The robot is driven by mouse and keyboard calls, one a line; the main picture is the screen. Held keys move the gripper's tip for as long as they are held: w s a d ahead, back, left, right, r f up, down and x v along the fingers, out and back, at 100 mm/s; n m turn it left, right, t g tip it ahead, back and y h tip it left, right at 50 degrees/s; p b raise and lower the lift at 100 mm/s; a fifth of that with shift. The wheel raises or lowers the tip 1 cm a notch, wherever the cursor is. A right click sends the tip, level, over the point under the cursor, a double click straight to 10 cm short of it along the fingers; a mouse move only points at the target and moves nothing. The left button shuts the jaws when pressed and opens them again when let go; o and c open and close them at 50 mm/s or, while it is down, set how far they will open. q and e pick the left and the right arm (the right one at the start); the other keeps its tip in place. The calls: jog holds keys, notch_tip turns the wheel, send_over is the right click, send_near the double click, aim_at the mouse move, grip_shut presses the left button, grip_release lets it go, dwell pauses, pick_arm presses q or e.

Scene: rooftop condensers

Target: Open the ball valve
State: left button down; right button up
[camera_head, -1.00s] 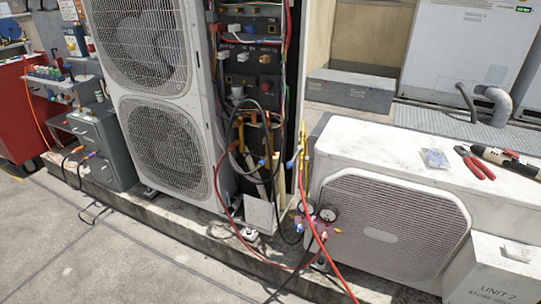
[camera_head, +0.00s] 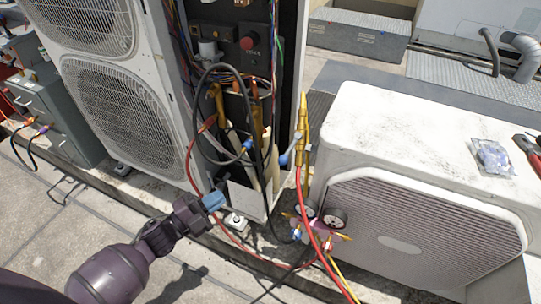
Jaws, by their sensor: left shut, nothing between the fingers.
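A brass fitting (camera_head: 303,130) stands upright at the right edge of the tall condenser's open service bay. A short blue-grey lever (camera_head: 290,153) sticks out to its left and slants down; this looks like the ball valve. A red hose runs down from the fitting. Another small blue part (camera_head: 247,146) sits on a hose inside the bay; I cannot tell what it is. My left gripper (camera_head: 217,201) is shut and empty, its blue fingertips in front of the bay's lower left, left of and below the lever and apart from it. My right gripper is not in view.
The tall condenser (camera_head: 118,105) stands left of the bay, the low white condenser (camera_head: 405,127) right. Looped black and red hoses cross the bay. Pressure gauges (camera_head: 334,218) hang below the fitting. Red-handled pliers (camera_head: 528,148) and a clear packet (camera_head: 491,156) lie on the low unit.

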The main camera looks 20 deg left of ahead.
pick_arm(q)
jog(key=w+a+r+m+g+h+b, duration=0.2)
jog(key=w+a+r+m+g+h, duration=0.15)
jog(key=w+m+g, duration=0.7)
jog(key=w+a+r+m+g+h+b, duration=0.25)
jog(key=w+m+g+h, duration=0.4)
jog(key=m, duration=0.85)
jog(key=s+d+g+y+p, duration=0.1)
jog(key=s+d, duration=0.2)
jog(key=d, duration=1.1)
jog(key=shift+s+d+r+g+y, duration=0.2)
jog(key=shift+d+r+g+y, duration=0.1)
jog(key=shift+y, duration=0.1)
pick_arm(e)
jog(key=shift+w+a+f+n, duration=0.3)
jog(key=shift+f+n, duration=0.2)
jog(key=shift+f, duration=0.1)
pick_arm(q)
jog(key=shift+f, duration=0.1)
